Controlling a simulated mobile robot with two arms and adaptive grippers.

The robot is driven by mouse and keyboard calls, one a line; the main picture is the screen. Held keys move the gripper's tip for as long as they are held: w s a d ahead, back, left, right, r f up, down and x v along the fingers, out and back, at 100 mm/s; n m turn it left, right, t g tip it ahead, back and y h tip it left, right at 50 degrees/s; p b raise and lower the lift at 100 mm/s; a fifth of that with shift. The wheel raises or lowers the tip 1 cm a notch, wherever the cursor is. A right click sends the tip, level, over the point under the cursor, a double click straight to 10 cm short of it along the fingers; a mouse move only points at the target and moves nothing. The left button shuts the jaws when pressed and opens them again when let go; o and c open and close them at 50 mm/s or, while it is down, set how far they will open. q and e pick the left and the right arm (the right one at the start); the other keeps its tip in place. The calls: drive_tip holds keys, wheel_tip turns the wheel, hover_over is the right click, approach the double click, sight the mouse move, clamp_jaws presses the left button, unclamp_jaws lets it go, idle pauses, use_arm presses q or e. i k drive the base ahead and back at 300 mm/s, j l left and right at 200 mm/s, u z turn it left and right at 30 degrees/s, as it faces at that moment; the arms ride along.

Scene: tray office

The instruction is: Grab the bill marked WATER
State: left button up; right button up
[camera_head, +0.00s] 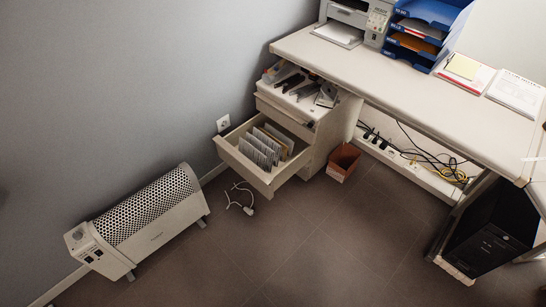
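I cannot make out a bill marked WATER in the head view; the print on the papers is too small to read. White sheets (518,93) lie on the desk at the right. Beside them is a white and red paper or folder with a yellowish note (464,66) on it. More papers (413,42) lie in a stacked blue letter tray (432,11) at the top. An open lower drawer (240,170) holds upright pale envelopes or files (262,147) and some brown ones. Neither of my grippers is in view.
The desk (400,90) carries a printer (352,15). A heater (145,215), a white cable (238,197), a brown bin (342,163) and a black computer (487,245) stand or lie below. The middle floor is clear.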

sight(259, 159)
drive_tip(key=i+l+u, duration=0.1)
drive_tip(key=u, duration=0.3)
drive_tip(key=i+l+u, duration=0.2)
drive_tip(key=u, duration=0.15)
drive_tip(key=i+l+u, duration=0.1)
drive_tip(key=u, duration=0.3)
drive_tip(key=l, duration=0.1)
